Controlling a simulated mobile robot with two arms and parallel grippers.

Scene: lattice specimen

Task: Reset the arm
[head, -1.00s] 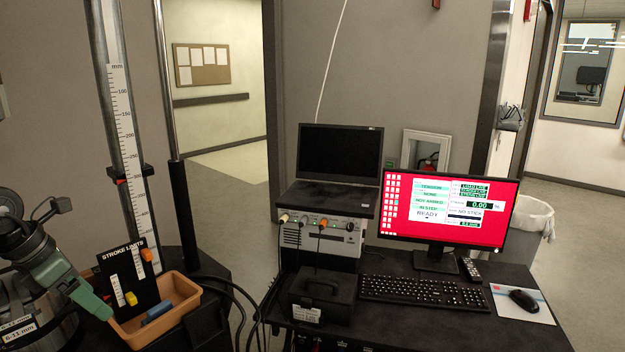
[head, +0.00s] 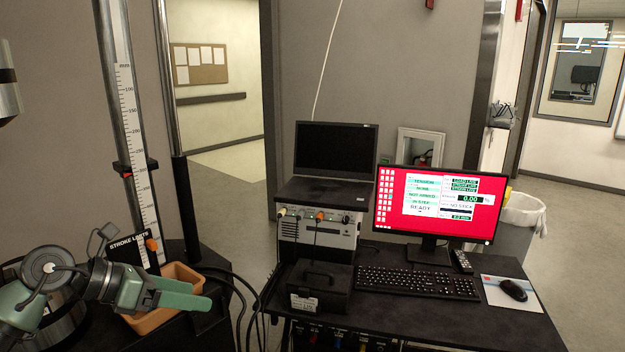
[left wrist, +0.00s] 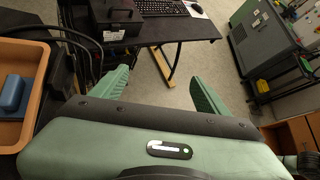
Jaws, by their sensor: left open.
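My left gripper (head: 200,292) comes in at the lower left of the head view, in front of the orange tray and the stroke limits panel. In the left wrist view its two green fingers (left wrist: 158,88) stand wide apart with nothing between them; the floor and the desk show beyond. My right gripper is in neither view.
The orange tray (head: 150,322) lies behind my left gripper; it holds a blue block (left wrist: 14,92). The stroke limits panel (head: 128,254) is partly covered by my arm. A desk holds a black box (head: 318,285), keyboard (head: 418,282), monitor (head: 435,207) and mouse (head: 513,290).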

